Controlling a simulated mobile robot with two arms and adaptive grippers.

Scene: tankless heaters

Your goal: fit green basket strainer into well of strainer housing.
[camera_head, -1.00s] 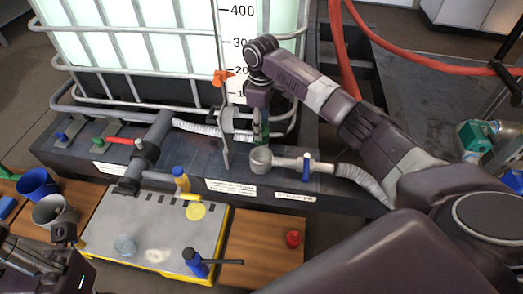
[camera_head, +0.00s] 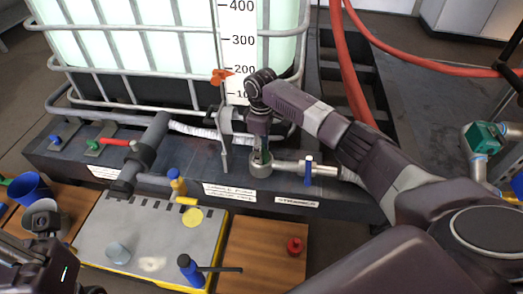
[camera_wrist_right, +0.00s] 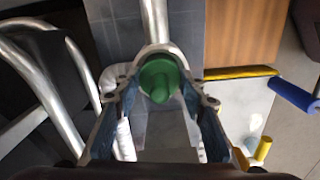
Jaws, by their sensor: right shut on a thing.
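The green basket strainer (camera_head: 264,157) is between the fingers of my right gripper (camera_head: 259,155), which is shut on it. It is upright at the mouth of the grey metal strainer housing (camera_head: 261,170). In the right wrist view, the strainer's green top and knob (camera_wrist_right: 160,80) lie between the two fingers, with the housing's metal rim (camera_wrist_right: 157,48) showing behind it. Its lower part is hidden, so I cannot tell how deep it sits in the well. My left gripper (camera_head: 48,224) is at the left edge near a grey cup; its fingers are unclear.
A metal pipe with a blue-handled valve (camera_head: 308,170) leads right from the housing. Behind is a large caged tank (camera_head: 150,60). In front, a grey mat (camera_head: 130,225) holds a blue-and-black tool (camera_head: 190,268).

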